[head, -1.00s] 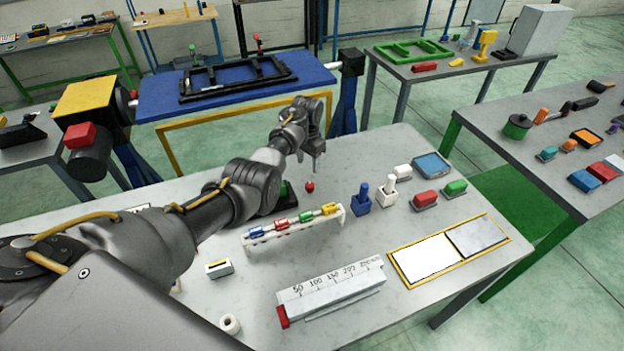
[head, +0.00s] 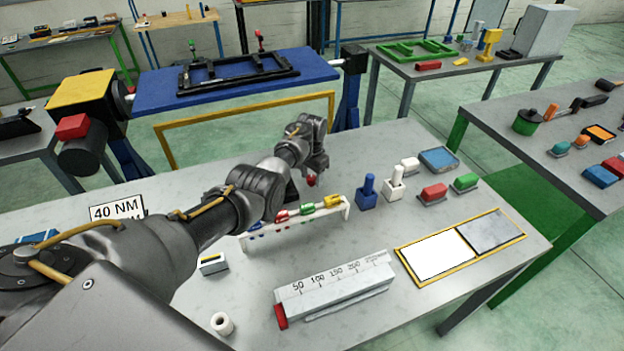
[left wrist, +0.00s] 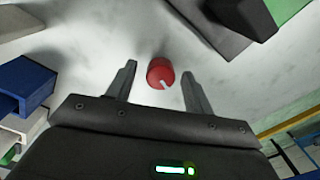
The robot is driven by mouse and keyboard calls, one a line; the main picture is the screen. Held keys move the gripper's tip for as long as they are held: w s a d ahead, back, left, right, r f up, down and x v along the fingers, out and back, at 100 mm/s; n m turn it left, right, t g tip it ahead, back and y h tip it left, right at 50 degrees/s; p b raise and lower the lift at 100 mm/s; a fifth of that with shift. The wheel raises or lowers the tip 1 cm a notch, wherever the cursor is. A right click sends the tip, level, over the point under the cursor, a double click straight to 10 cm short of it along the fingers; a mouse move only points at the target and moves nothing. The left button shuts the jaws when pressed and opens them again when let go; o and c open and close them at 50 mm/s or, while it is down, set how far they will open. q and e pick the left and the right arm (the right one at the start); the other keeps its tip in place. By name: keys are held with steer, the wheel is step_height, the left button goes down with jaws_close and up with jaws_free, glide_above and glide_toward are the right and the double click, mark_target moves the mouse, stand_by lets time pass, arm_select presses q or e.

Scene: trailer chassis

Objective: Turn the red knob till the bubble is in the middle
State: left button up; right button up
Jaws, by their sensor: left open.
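The red knob (head: 311,182) stands on the grey table, just beyond the rack of coloured pieces. In the left wrist view the knob (left wrist: 160,71) shows as a red cylinder with a white pointer mark, between my finger tips with gaps on both sides. My left gripper (head: 313,172) is open, above and around the knob, and partly covers it in the head view. The fingers also show in the left wrist view (left wrist: 159,76). No bubble can be made out; my left arm hides part of the table behind it. My right gripper is not in view.
A white rack (head: 300,224) with coloured pieces stands close in front of the knob. Blue (head: 367,194) and white (head: 394,185) holders stand to its right. A ruler block (head: 333,290) and yellow-framed tray (head: 461,246) lie nearer.

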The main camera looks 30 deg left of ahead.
arm_select(q)
steer(key=c, duration=1)
steer(key=shift+o, duration=0.2)
steer(key=shift+n, duration=0.5)
steer(key=shift+r+n+p, duration=0.1)
steer(key=shift+n+p, duration=0.3)
steer(key=shift+n, duration=0.2)
steer(key=n, duration=0.3)
steer(key=shift+n, duration=0.3)
steer(key=n, duration=0.3)
steer(key=shift+p, duration=0.3)
steer(key=shift+n, duration=1.4)
